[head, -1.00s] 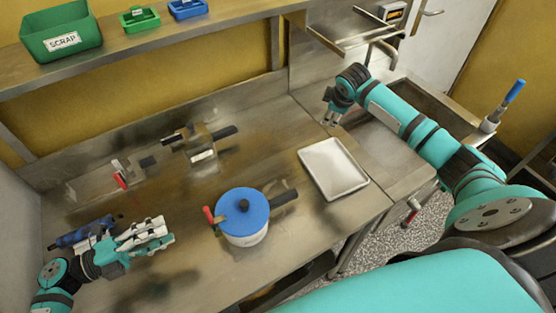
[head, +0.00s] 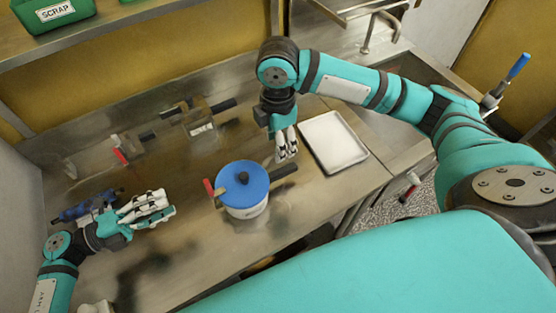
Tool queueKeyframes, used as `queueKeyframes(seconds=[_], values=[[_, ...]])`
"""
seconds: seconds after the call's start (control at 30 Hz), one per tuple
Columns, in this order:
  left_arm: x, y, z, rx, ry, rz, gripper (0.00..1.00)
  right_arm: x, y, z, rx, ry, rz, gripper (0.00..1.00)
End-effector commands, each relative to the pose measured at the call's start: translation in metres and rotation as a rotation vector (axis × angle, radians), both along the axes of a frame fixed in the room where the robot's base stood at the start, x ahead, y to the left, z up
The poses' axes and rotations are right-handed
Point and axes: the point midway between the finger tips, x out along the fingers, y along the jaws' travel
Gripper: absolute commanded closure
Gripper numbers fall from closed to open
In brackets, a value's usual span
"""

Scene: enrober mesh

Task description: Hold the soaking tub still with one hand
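My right gripper (head: 288,157) points down, just beyond the dark bar at the tub's upper right, apart from the lid. Its fingers look close together; their gap is unclear.
A white tray (head: 334,143) lies right of my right gripper. A metal fixture with a dark handle (head: 201,127) and a smaller red-handled one (head: 120,152) stand behind. A blue tool (head: 86,206) lies behind my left gripper. A green scrap bin (head: 54,13) is on the shelf.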

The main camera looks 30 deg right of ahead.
Motion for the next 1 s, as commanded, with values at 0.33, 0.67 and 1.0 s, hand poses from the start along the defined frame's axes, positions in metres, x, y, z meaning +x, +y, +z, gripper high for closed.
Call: queueKeyframes(seconds=[0.33, 0.67, 1.0], values=[[0.000, 0.000, 0.000, 0.000, 0.000, 0.000, 0.62, -0.001, 0.000, -0.072, 0.000, 0.004, -0.002, 0.50], [0.000, 0.000, 0.000, 0.000, 0.000, 0.000, 0.62, 0.000, 0.000, -0.130, 0.000, 0.002, -0.003, 0.50], [0.000, 0.000, 0.000, 0.000, 0.000, 0.000, 0.62, 0.000, -0.001, -0.150, 0.001, -0.001, -0.002, 0.50]])
